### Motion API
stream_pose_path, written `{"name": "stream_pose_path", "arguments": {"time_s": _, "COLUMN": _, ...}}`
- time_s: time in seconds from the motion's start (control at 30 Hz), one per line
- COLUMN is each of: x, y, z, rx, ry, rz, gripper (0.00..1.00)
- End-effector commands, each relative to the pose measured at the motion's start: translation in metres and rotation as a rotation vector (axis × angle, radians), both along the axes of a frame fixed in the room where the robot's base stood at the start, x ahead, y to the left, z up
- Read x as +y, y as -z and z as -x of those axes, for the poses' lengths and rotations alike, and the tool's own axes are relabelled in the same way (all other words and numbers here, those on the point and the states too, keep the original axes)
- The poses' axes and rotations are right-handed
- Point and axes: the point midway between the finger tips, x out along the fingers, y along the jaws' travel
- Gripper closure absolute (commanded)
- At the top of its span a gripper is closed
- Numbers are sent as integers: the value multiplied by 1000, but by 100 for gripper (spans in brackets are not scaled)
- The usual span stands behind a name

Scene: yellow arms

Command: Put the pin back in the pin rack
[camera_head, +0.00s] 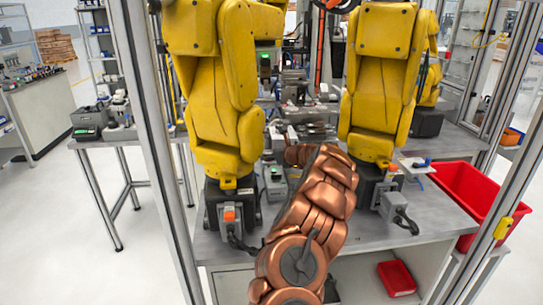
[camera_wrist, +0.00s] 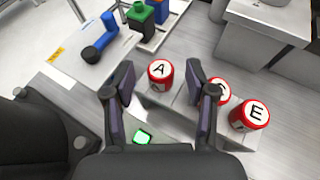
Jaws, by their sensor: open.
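My gripper (camera_wrist: 158,80) is open in the wrist view, its two dark fingers well apart. A red cylinder with a white top marked A (camera_wrist: 161,74) shows between the fingertips; I see no contact. A blue piece with a rounded end (camera_wrist: 99,43) lies on a white plate (camera_wrist: 67,70) to the left of the fingers. It may be the pin, but I cannot tell. Blue, green and orange blocks (camera_wrist: 150,14) stand near it; I cannot tell whether they form the pin rack. In the head view my copper arm hides most of the gripper.
A red cylinder marked E (camera_wrist: 250,114) and another one (camera_wrist: 218,90), partly behind the right finger, stand on the grey surface. Two yellow arms (camera_head: 215,85) (camera_head: 380,75) flank my arm. A red bin (camera_head: 470,195) is at the right, a small red tray (camera_head: 396,278) below.

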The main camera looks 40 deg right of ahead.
Motion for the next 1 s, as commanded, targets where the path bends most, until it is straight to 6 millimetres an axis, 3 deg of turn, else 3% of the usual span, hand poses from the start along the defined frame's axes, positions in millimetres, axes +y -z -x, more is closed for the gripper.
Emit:
{"name": "stream_pose_path", "arguments": {"time_s": 0.37, "x": 0, "y": -4, "z": 13, "rx": 0, "ry": 2, "rz": -3, "gripper": 42}}
{"name": "stream_pose_path", "arguments": {"time_s": 1.0, "x": 10, "y": -34, "z": 82, "rx": -1, "ry": 2, "rz": -1, "gripper": 42}}
